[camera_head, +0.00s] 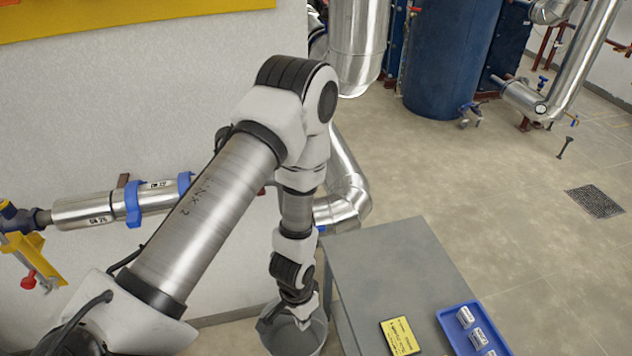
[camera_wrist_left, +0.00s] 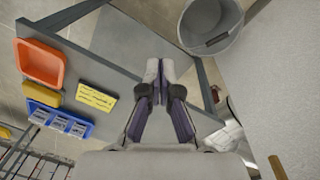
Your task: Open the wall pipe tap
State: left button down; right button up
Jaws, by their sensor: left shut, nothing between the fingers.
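A silver wall pipe (camera_head: 90,208) with blue clamps runs along the white wall at the left of the head view. At its left end are a dark blue fitting (camera_head: 18,217), a yellow bracket (camera_head: 38,258) and a small red knob (camera_head: 28,280) below. I cannot tell which of these parts is the tap's handle. My left gripper (camera_head: 302,320) hangs low, over or beside the grey bucket, well to the right of these fittings. In the left wrist view my left gripper (camera_wrist_left: 158,88) has its fingers together and holds nothing. My right gripper does not show.
A grey bucket (camera_head: 290,342) stands beside a grey table (camera_head: 375,265). The table holds a yellow sign (camera_head: 400,336) and a blue tray (camera_head: 449,322); an orange tray (camera_wrist_left: 40,62) shows in the wrist view. Open floor lies right, with a blue tank (camera_head: 447,60) behind.

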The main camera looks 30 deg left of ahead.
pick_arm(q)
jog(key=w+a+r+m, duration=0.3)
jog(key=w+r, duration=0.6)
jog(key=r, duration=0.4)
jog(key=w+a+r+m, duration=0.3)
jog(key=w+a+r, duration=0.2)
jog(key=w+r, duration=0.4)
notch_tip(320, 180, up, 4)
jog(key=shift+a+f+y, duration=0.1)
jog(key=shift+a+y, duration=0.2)
jog(key=shift+y, duration=0.1)
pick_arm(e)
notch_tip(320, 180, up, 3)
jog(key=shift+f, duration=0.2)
pick_arm(q)
notch_tip(320, 180, down, 14)
jog(key=shift+p, duration=1.15)
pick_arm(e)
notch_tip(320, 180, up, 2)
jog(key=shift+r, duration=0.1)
